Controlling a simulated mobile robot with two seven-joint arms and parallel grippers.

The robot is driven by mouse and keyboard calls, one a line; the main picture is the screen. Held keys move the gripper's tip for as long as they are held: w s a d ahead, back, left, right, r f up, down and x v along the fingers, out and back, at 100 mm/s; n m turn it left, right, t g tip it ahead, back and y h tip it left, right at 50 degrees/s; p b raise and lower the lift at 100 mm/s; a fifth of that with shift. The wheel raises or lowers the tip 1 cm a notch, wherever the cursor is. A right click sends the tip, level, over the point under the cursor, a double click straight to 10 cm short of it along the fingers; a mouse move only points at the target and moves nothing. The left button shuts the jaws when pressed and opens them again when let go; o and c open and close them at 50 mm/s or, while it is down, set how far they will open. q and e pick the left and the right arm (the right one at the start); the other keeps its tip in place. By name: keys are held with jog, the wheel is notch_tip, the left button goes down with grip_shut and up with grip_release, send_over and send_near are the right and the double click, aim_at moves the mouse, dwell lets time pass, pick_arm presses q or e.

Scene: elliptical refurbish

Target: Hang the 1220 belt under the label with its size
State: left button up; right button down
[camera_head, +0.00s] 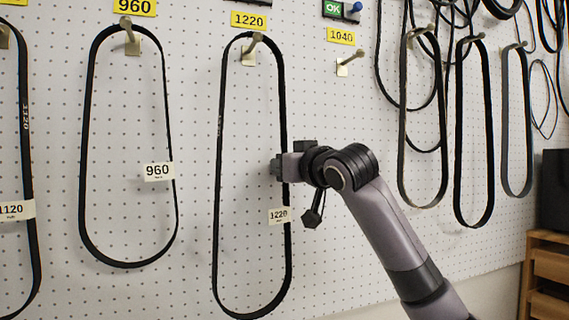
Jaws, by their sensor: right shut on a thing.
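The black 1220 belt (218,180) hangs as a long loop on the pegboard, its top over the hook (250,48) under the yellow 1220 label (248,21). A white 1220 tag (279,216) is on its right strand. My right gripper (277,167) is shut on that right strand, above the tag. The arm comes in from the lower right. My left gripper is not in view.
The 960 belt (84,160) hangs to the left under its label, and a belt tagged 1120 (25,120) is at the left edge. The hook under the 1040 label (350,62) is empty. Several belts hang further right, above a wooden cabinet (548,270).

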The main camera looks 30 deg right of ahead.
jog(key=shift+w+f, duration=0.2)
jog(key=shift+f, duration=0.3)
jog(key=c, duration=1.1)
grip_release()
jog(key=shift+c, duration=0.2)
jog(key=shift+a+r, duration=0.1)
jog(key=shift+s, duration=0.35)
jog(key=s+a+b, duration=0.1)
jog(key=s+b, duration=0.1)
jog(key=s, duration=0.5)
jog(key=shift+r, duration=0.3)
